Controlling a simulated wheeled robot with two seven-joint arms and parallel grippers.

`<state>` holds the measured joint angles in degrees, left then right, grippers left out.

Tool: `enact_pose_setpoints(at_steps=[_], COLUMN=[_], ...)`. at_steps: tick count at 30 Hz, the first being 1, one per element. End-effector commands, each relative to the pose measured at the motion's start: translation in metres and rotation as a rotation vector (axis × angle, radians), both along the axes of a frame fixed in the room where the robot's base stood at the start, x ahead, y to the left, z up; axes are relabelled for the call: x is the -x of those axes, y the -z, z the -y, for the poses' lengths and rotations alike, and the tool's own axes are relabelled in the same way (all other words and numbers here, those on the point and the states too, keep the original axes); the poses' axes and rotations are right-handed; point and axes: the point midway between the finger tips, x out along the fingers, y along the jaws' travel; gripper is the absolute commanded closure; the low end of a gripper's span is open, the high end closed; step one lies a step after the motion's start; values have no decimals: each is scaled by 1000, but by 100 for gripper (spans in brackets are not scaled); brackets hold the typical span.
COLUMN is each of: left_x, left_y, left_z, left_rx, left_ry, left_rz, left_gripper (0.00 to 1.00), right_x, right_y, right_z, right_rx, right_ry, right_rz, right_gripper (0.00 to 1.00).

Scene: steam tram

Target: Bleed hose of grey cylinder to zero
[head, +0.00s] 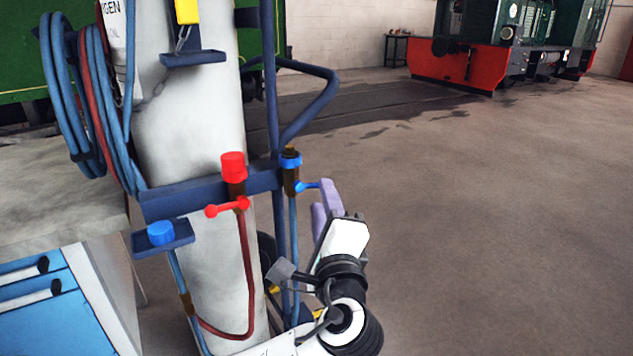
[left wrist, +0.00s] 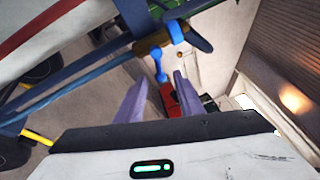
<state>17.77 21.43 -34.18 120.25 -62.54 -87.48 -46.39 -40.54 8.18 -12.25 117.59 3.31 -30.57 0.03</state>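The tall pale grey cylinder (head: 198,125) stands upright on a dark blue trolley in the head view. A brass valve with a blue cap (head: 290,160) sits at the right end of the trolley's crossbar, with a blue hose (head: 296,225) below it. Its blue lever (head: 309,186) points right; it also shows in the left wrist view (left wrist: 158,66). My left gripper (head: 326,195) has lavender fingers and is open. In the left wrist view the lever's end lies between the fingertips (left wrist: 155,92); contact cannot be told. My right gripper is out of view.
A red-capped valve (head: 233,175) with a red lever (head: 226,207) and red hose is close left of the blue one. A blue knob (head: 160,233) sits on a small bracket. Coiled hoses (head: 85,100) hang left. A bench and drawers stand left; the right floor is clear.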

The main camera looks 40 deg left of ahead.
Motion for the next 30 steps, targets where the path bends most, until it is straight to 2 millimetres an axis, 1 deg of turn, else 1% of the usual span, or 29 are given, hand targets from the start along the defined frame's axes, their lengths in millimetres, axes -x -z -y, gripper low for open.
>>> enact_pose_setpoints(at_steps=[5,12,16,21,29,30], left_x=[-19,-51,-64,-71,-72,-72], left_y=[-4,-7,-7,-8,-8,-8], left_z=[-20,-50,-60,-67,-68,-68], left_rx=[-5,-2,-1,1,2,2], left_ry=[-6,-4,-4,-2,-1,-1], left_rz=[1,0,-2,-2,-2,-2], left_gripper=[66,66,66,66,66,73], right_x=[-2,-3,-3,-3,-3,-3], right_y=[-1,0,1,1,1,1], right_z=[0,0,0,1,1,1], right_rx=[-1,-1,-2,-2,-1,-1], right_ry=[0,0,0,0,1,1], right_rz=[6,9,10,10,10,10], right_gripper=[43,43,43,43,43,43])
